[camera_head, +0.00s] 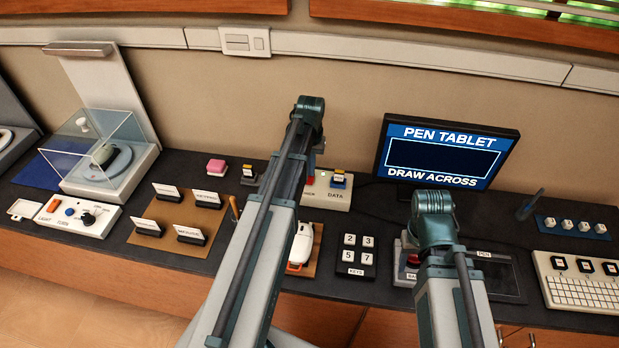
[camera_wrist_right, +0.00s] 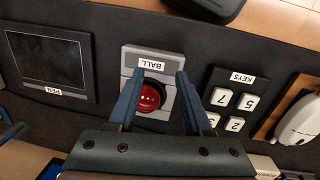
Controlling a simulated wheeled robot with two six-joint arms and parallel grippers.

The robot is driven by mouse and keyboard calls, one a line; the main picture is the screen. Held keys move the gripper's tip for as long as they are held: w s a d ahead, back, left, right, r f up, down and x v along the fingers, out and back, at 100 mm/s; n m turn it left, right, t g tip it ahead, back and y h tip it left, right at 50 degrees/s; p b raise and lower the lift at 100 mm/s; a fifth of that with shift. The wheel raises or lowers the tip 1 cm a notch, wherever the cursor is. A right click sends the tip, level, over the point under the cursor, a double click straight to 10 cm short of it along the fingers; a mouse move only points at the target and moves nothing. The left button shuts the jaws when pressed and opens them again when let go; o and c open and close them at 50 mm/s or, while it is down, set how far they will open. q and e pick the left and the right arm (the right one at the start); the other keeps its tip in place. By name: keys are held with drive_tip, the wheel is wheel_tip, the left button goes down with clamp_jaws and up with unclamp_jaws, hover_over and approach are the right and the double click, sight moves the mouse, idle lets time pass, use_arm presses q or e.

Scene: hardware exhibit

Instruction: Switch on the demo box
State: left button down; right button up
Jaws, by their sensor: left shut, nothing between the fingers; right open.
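No label reading "demo" is legible. A white control box (camera_head: 78,217) stands at the front left in the head view, before a clear display case (camera_head: 115,150). It has an orange rocker switch (camera_head: 53,204), a blue button (camera_head: 69,211) and a black knob (camera_head: 88,218), with LIGHT and TURN labels. My left gripper (camera_head: 312,163) is mostly hidden behind its forearm, near the DATA box (camera_head: 337,195), well right of the white box; it is shut and empty. My right gripper (camera_wrist_right: 158,75) is open above the BALL box (camera_wrist_right: 166,66), fingers either side of its red ball (camera_wrist_right: 150,98).
Card holders on a brown board (camera_head: 150,238), a KEYS pad (camera_head: 356,257), a PEN tablet (camera_head: 500,275) and a keyboard (camera_head: 580,290) crowd the dark counter. A monitor (camera_head: 447,152) stands at the back. A small white plate (camera_head: 24,210) lies left of the control box.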

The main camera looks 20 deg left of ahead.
wheel_tip(320, 180, up, 7)
drive_tip(key=p, duration=0.6)
drive_tip(key=shift+f, duration=0.15)
idle(0.3)
